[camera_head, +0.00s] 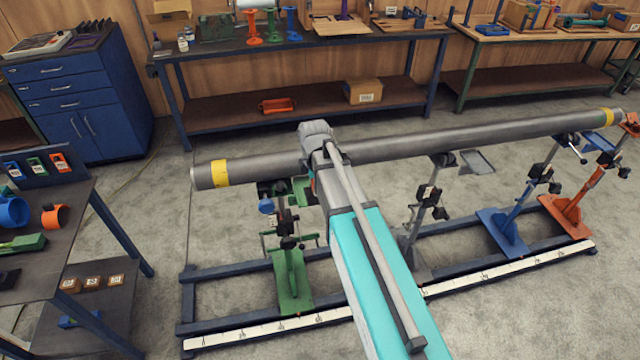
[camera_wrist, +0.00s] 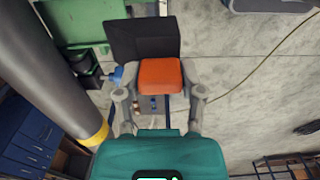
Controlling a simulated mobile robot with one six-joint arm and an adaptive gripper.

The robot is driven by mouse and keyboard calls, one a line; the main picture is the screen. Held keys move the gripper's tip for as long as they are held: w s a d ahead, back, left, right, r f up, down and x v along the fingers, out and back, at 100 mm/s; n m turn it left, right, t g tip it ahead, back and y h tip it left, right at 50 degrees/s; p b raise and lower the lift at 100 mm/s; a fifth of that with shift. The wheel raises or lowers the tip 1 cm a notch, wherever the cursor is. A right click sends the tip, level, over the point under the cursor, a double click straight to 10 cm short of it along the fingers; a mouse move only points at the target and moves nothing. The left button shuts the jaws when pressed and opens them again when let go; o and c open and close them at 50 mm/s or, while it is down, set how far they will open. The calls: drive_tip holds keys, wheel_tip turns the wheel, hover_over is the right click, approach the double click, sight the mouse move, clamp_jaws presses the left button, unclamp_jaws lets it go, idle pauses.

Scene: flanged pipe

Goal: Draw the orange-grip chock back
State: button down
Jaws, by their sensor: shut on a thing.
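The chock has an orange block grip (camera_wrist: 160,76) and a dark flat plate (camera_wrist: 142,40) beyond it in the wrist view. My gripper (camera_wrist: 161,88) is shut on the orange grip, with one grey finger on each side. The grey pipe (camera_wrist: 50,65) runs past on the left in the wrist view, apart from the grip. In the head view the pipe (camera_head: 430,140) lies across several stands, and my own arm hides the gripper and most of the chock.
A green stand (camera_head: 290,280) is under the pipe's left part, with a blue knob (camera_wrist: 118,75) near the chock. Grey, blue (camera_head: 505,235) and orange (camera_head: 568,210) stands follow rightward on the rail frame (camera_head: 210,315). A side table (camera_head: 85,215) is at left; workbenches (camera_head: 300,50) stand behind.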

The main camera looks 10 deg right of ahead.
drive_tip(key=w+f+b, duration=0.5)
drive_tip(key=w, duration=0.5)
drive_tip(key=shift+w, duration=0.25)
drive_tip(key=shift+f, duration=0.2)
idle(0.3)
drive_tip(key=shift+f+b, duration=1.05)
drive_tip(key=shift+b, duration=0.2)
drive_tip(key=shift+f, duration=0.25)
drive_tip(key=shift+r, duration=0.15)
idle(0.4)
idle(0.5)
